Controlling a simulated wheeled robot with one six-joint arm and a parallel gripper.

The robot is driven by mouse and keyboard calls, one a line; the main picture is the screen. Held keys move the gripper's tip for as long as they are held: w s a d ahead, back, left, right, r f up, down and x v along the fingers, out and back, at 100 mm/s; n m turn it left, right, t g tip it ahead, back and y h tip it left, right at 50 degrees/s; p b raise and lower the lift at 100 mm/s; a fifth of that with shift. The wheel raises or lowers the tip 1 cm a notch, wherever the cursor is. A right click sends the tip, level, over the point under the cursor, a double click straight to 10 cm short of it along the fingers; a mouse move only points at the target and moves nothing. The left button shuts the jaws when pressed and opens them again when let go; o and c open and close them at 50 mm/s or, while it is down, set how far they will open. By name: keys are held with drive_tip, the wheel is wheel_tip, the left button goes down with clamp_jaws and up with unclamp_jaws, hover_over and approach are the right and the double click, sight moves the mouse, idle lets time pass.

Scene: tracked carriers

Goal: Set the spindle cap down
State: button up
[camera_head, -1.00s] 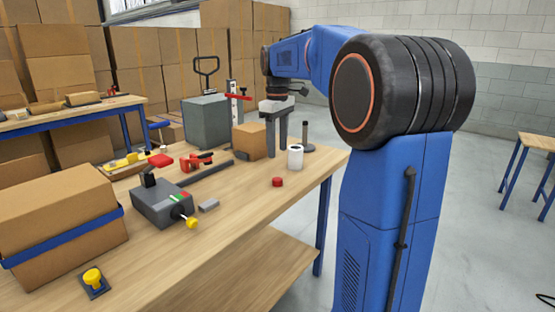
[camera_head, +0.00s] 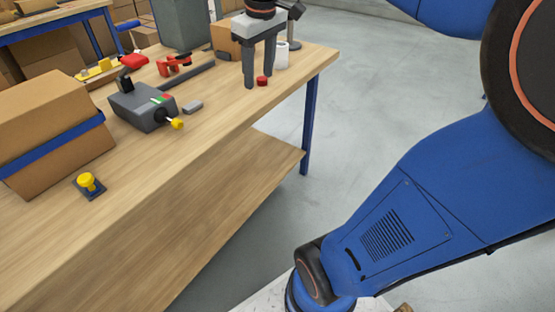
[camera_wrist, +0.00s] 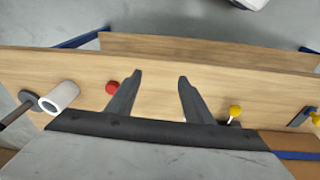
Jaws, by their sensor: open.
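A small red cap (camera_head: 262,81), which I take for the spindle cap, stands on the wooden workbench (camera_head: 140,205) near its right edge. My gripper (camera_head: 260,80) is open and points down at the bench close to the cap. In the wrist view the red cap (camera_wrist: 112,88) is just left of my left finger, partly behind it, and not between the fingers. Nothing is between the fingertips (camera_wrist: 158,76). I cannot tell whether a finger touches the cap.
A white hollow cylinder (camera_head: 282,54) and a dark post (camera_head: 294,28) stand behind the cap. A grey device with a yellow knob (camera_head: 140,108), a small grey block (camera_head: 193,106), a red clamp (camera_head: 174,65) and a blue-strapped carton (camera_head: 50,130) are left. Bare bench lies between.

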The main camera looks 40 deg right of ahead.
drive_tip(key=s+a+f+m+t, duration=0.1)
drive_tip(key=s+a+f, duration=0.2)
drive_tip(key=s+f, duration=0.4)
drive_tip(key=s+a+f+m+t, duration=0.1)
drive_tip(key=s+a+f+m, duration=0.1)
drive_tip(key=s+f, duration=0.5)
drive_tip(key=s+a, duration=0.1)
drive_tip(key=s, duration=0.2)
drive_tip(key=shift+a+f+t, duration=0.15)
drive_tip(key=shift+t, duration=0.25)
